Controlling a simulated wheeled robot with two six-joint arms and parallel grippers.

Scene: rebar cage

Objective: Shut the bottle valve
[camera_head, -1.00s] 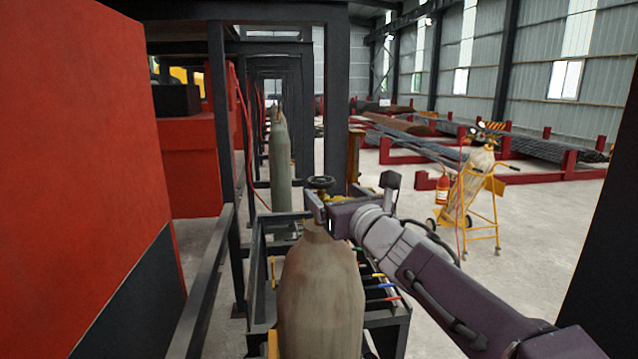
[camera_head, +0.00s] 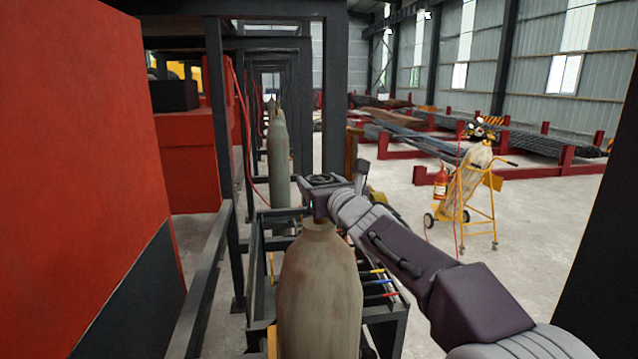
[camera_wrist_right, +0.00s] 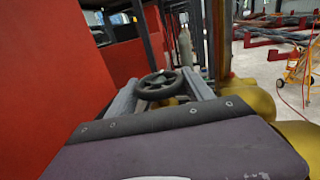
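The gas bottle (camera_head: 320,290), a brownish-grey cylinder, stands upright in the lower middle of the head view. Its valve, a dark round handwheel (camera_head: 322,179), is above the bottle's neck and partly hidden by my right gripper (camera_head: 316,190). In the right wrist view the spoked handwheel (camera_wrist_right: 157,86) lies between the two grey fingers of my right gripper (camera_wrist_right: 160,84). The fingers are spread, one on each side of the wheel and close to its rim. I cannot tell whether they touch it. My left gripper is not in view.
A dark metal rack (camera_head: 398,325) surrounds the bottle, with coloured rods at its right. A grey-green cylinder (camera_head: 278,155) stands behind. A red cabinet (camera_head: 80,130) fills the left. A yellow trolley (camera_head: 478,205) carries another bottle on the open floor at the right.

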